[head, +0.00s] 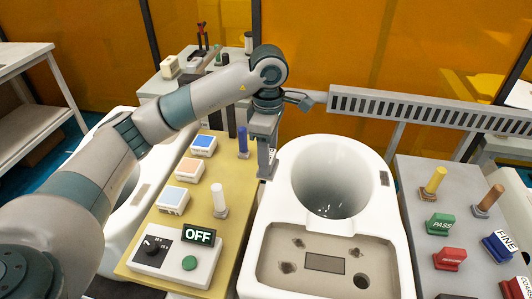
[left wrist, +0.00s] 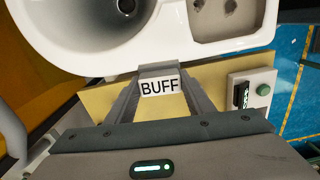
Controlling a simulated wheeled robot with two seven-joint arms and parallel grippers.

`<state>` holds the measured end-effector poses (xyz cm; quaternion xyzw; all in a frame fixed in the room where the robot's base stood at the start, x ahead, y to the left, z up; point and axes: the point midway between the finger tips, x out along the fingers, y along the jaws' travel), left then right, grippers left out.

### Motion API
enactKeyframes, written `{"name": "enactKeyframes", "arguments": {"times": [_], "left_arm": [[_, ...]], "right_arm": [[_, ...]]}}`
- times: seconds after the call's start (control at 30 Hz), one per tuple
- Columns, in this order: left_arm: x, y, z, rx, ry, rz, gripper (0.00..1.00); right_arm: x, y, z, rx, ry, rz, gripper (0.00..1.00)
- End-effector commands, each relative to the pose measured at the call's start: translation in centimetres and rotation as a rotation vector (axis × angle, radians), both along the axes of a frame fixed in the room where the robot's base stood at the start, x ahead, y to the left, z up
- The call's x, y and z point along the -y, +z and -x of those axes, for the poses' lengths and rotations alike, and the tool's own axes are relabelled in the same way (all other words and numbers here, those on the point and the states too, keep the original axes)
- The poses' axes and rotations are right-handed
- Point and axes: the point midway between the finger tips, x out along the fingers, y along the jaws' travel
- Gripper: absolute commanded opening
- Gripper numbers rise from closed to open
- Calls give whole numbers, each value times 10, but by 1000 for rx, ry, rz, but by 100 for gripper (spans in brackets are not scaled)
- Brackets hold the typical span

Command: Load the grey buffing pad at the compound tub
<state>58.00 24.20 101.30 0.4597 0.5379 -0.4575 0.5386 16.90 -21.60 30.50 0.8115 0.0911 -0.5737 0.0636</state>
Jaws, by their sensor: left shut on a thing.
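My left gripper (head: 266,168) points down between the tan board and the white toilet bowl. In the left wrist view its fingers (left wrist: 160,100) are shut on a grey block labelled BUFF (left wrist: 160,86), the grey buffing pad's tool. The pad face underneath is hidden. Three white square tubs stand on the tan board: one with a blue top (head: 203,144), one with a peach top (head: 189,168) and one with a pale top (head: 173,198). I cannot tell which is the compound tub. The gripper is to their right, apart from them. My right gripper is not in view.
The toilet bowl (head: 278,225) stands right of the tan board (head: 228,243). A blue post (head: 243,142) and a white post (head: 220,200) rise from the board. A control box (head: 175,252) shows OFF. A grey stand (head: 418,208) at right holds PASS, red and FINE blocks.

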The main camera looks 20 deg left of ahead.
Motion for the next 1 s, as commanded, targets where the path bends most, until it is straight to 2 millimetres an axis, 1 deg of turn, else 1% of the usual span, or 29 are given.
{"name": "enactKeyframes", "arguments": {"times": [0.17, 0.27, 0.6, 0.7, 0.83, 0.9, 1.0], "left_arm": [[6, -4, 12, 8, -212, -5, 30], [12, -8, 24, 10, -399, -10, 30], [30, -25, 78, 7, -1170, -17, 30], [33, -30, 94, 3, -1372, -13, 30], [37, -35, 110, -1, -1572, -8, 30], [38, -36, 116, -1, -1645, -5, 30], [39, -37, 120, -2, -1707, -2, 30]], "right_arm": [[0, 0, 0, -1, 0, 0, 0], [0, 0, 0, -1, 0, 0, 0], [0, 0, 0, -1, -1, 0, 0], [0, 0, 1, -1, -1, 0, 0], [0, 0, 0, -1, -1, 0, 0], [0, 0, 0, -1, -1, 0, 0], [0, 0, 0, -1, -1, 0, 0]]}}
